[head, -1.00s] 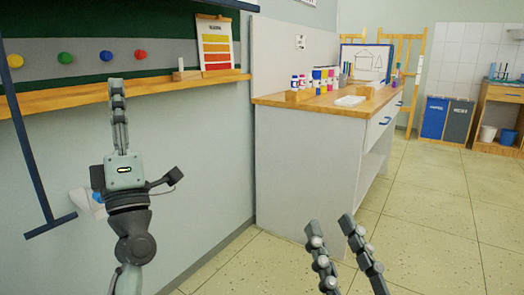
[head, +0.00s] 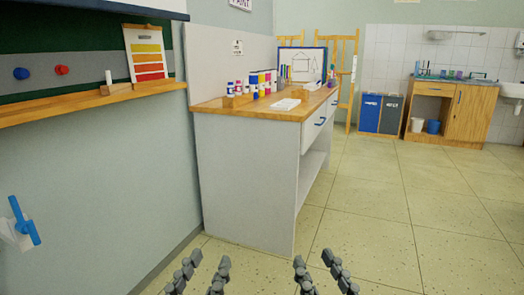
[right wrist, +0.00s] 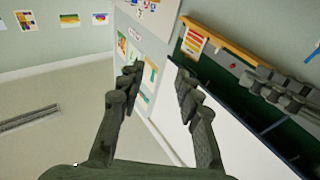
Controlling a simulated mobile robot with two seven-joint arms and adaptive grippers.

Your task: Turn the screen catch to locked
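A blue lever (head: 24,222) on a white mount (head: 12,236) is on the wall at the far left of the head view; it looks like the screen catch. The lever stands nearly upright, tilted a little. No label or lock mark can be read on it. My left gripper (head: 202,268) is low in the head view, well right of the lever, open and empty. My right gripper (head: 320,266) is beside it, open and empty. In the right wrist view its two fingers (right wrist: 155,78) are apart with nothing between them.
A wooden ledge (head: 80,108) under the green board runs above the lever. A grey cabinet (head: 243,180) with a wooden top and paint bottles juts out ahead. Open tiled floor (head: 390,200) lies to the right. Two bins (head: 381,113) stand at the back.

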